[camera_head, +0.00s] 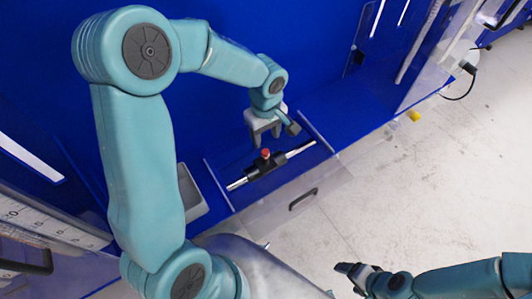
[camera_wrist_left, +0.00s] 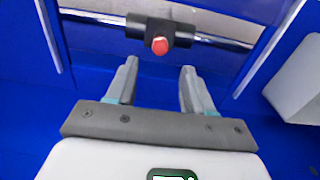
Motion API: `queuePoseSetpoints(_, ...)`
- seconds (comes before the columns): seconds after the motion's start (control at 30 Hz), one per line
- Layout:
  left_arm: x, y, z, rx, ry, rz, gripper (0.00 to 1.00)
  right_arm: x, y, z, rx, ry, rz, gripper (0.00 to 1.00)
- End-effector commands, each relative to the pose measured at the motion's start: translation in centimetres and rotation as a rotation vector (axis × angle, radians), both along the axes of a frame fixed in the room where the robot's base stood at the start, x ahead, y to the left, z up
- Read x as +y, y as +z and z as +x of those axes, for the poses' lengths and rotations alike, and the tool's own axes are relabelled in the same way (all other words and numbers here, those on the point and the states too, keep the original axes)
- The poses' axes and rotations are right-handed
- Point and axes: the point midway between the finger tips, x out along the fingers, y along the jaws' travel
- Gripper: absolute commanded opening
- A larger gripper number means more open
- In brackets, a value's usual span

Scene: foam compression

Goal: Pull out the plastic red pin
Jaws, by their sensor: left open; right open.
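The red pin (camera_head: 265,153) sits on a black block (camera_head: 256,169) that is fitted around a horizontal metal rod (camera_head: 301,149). In the left wrist view the red pin (camera_wrist_left: 160,45) shows as a round red head on the black block (camera_wrist_left: 185,35), just beyond my fingertips. My left gripper (camera_head: 262,137) is above and behind the pin, and in the left wrist view its fingers (camera_wrist_left: 157,70) are apart with nothing between them. My right gripper (camera_head: 345,268) is low in the head view, away from the pin and over the pale floor; it holds nothing that I can see.
The rod lies across a blue bench (camera_head: 345,105) between two thin pale strips. A grey tray (camera_head: 190,192) is to the left of the rod. A clear panel with a dark handle (camera_head: 303,199) stands in front. Blue bench surface to the right is clear.

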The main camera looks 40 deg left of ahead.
Motion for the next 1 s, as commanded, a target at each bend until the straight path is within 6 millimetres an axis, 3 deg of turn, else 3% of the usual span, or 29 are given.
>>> queuePoseSetpoints(0.37, -0.1, -0.7, 0.0, 0.0, 0.0, 0.0, 0.52, 0.0, -0.5, 0.0, 0.0, 0.0, 0.0, 0.77)
queuePoseSetpoints(0.73, 0.1, -5.4, 0.3, 0.001, 0.001, -0.001, 0.52, 0.0, -3.3, 0.0, 0.0, 0.0, 0.0, 0.77)
queuePoseSetpoints(1.0, 0.2, -8.8, 0.4, -0.001, 0.001, 0.001, 0.52, 0.0, -7.0, 0.0, 0.0, 0.0, 0.0, 0.77)
